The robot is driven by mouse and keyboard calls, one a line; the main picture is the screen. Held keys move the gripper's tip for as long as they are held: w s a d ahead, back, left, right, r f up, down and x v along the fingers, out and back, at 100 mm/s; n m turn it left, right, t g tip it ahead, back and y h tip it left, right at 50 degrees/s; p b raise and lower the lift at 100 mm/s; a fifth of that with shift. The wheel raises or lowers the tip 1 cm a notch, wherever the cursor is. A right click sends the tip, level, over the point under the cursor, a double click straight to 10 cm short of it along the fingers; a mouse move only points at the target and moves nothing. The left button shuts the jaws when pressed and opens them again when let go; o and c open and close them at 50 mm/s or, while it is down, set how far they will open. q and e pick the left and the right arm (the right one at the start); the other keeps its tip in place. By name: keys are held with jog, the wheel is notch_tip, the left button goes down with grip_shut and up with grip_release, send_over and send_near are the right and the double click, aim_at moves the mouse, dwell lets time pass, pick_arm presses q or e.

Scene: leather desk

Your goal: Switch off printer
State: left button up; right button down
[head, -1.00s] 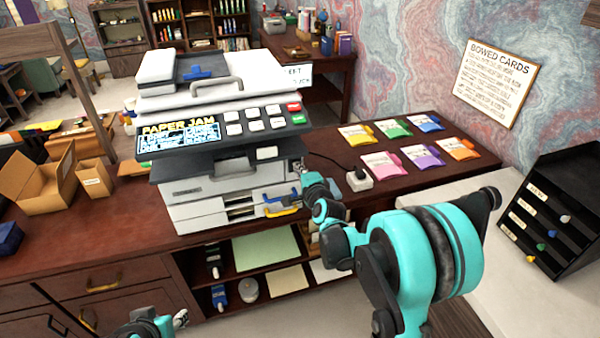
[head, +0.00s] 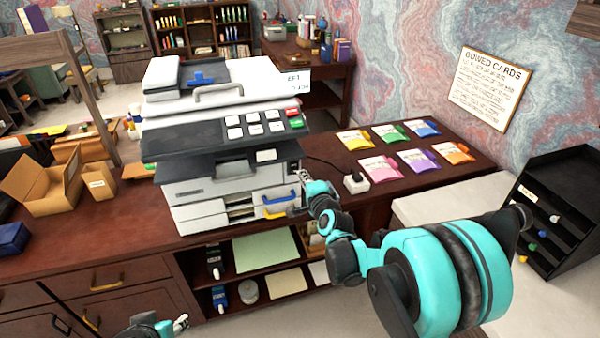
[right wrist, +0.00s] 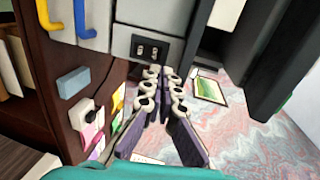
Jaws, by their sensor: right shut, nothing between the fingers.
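The printer (head: 205,165) stands on the dark wood desk. Its display panel (head: 180,138) is dark, with no text lit. In the right wrist view a black switch plate (right wrist: 150,48) with two small rockers sits on the printer's side. My right gripper (head: 303,177) is at the printer's right side, its fingers shut and empty. In the right wrist view the fingertips (right wrist: 160,76) are just below the switch plate; whether they touch it I cannot tell. My left gripper (head: 181,323) shows only partly at the bottom edge, away from the printer; its jaws are unclear.
A white power block (head: 356,183) with a black cable lies right of the printer. Several coloured packets (head: 378,167) lie beyond it. An open cardboard box (head: 42,188) stands to the left. A black slotted rack (head: 570,215) stands at the far right.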

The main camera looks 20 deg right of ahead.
pick_arm(q)
jog(key=shift+w+r+p, duration=0.2)
jog(key=shift+r+p, duration=0.25)
jog(key=shift+r, duration=0.1)
jog(key=shift+w+r+p, duration=0.2)
jog(key=shift+r+p, duration=0.25)
jog(key=shift+r, duration=0.05)
pick_arm(e)
jog(key=s+r, duration=0.2)
jog(key=s, duration=0.3)
jog(key=shift+s+r, duration=0.25)
jog(key=shift+d, duration=0.1)
